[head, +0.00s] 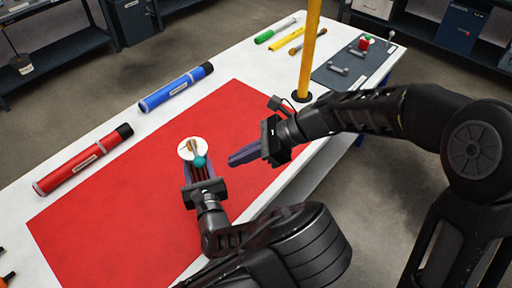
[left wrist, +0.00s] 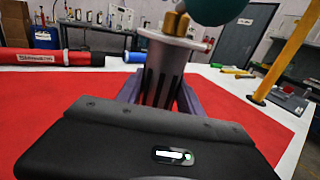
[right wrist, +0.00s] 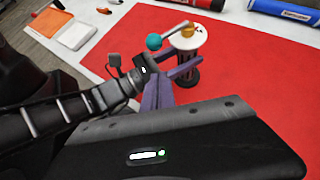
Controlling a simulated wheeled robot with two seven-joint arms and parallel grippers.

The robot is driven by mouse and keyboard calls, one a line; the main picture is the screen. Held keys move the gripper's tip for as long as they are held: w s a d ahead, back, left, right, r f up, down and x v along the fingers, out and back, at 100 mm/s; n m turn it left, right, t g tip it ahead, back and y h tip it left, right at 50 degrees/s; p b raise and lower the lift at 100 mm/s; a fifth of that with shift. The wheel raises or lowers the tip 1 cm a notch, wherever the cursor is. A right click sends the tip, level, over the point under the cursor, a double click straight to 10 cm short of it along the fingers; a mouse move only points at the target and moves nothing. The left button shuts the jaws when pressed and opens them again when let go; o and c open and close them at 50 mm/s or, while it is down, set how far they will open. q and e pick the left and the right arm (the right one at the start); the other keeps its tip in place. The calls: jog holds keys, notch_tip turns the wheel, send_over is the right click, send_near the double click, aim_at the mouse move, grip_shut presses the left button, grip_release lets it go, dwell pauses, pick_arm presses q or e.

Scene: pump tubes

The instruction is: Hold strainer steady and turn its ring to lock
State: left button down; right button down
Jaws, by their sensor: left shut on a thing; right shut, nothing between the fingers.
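The strainer stands upright, its white flange (head: 186,143) topped by a brass-coloured part and a lever with a teal ball (head: 199,161). In the left wrist view its slotted grey body (left wrist: 163,72) is between the fingers of my left gripper (left wrist: 160,95), which is shut on it below the flange. The teal ball (left wrist: 214,8) is cut off by the top edge there. My right gripper (head: 232,159) is shut and empty, to the right of the strainer and apart from it. The right wrist view shows the lever and teal ball (right wrist: 154,42) pointing toward my left arm's side.
A red mat (head: 110,200) covers the near table. A red tube (head: 85,160) and a blue tube (head: 176,88) lie along its far-left side. A yellow post (head: 309,50) rises behind my right gripper, beside a dark tray (head: 345,75) with small parts. The mat around the strainer is clear.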

aim_at(196, 153)
jog(key=shift+a, duration=2.45)
jog(key=shift+s+a, duration=0.8)
jog(key=shift+w+d, duration=0.55)
jog(key=shift+w, duration=0.1)
